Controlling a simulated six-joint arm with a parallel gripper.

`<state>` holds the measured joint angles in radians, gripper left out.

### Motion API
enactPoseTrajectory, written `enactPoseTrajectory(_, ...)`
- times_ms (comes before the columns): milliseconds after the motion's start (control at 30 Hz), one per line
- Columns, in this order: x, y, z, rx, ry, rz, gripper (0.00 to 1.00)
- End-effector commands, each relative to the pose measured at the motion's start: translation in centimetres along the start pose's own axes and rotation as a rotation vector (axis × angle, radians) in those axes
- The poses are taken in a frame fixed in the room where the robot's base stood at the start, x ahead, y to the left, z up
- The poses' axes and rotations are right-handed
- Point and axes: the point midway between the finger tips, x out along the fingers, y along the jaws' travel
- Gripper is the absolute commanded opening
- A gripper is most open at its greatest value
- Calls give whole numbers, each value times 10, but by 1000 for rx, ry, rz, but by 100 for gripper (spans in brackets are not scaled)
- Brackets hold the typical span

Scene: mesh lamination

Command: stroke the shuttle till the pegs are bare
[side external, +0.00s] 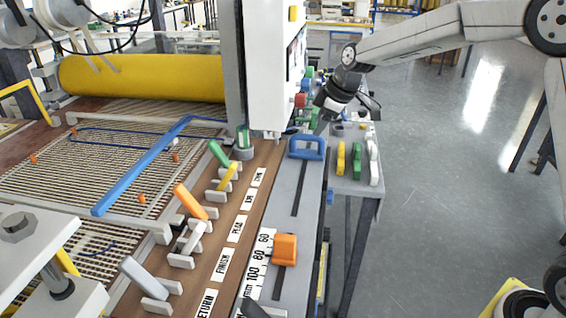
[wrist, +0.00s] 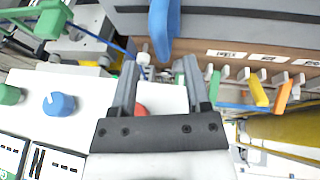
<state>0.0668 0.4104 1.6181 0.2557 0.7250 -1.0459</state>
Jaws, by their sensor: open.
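My gripper (side external: 322,118) is open in the side view, low beside the white control box and just behind the blue handle (side external: 307,147). The handle stands on a grey slotted rail. In the wrist view my two fingers (wrist: 160,70) are apart with nothing gripped; the blue handle (wrist: 163,28) lies beyond their tips. Small orange pegs (side external: 141,198) stand on the slatted mesh bed (side external: 90,165), with a thin blue line near some of them. A long blue bar (side external: 150,168) crosses the bed. No part is marked as the shuttle.
Coloured levers (side external: 188,202) line a labelled brown panel beside the rail. An orange slider (side external: 285,248) sits by a scale. A small table (side external: 355,188) holds yellow, green and white pieces. A yellow roller (side external: 145,78) spans the back.

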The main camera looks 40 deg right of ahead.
Motion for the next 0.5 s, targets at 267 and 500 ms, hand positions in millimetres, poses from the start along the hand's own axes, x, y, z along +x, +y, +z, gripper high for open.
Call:
enactPoseTrajectory(267,31,0,0,0,0,-2,61)
enactPoseTrajectory(500,40,0,0,0,1,0,61)
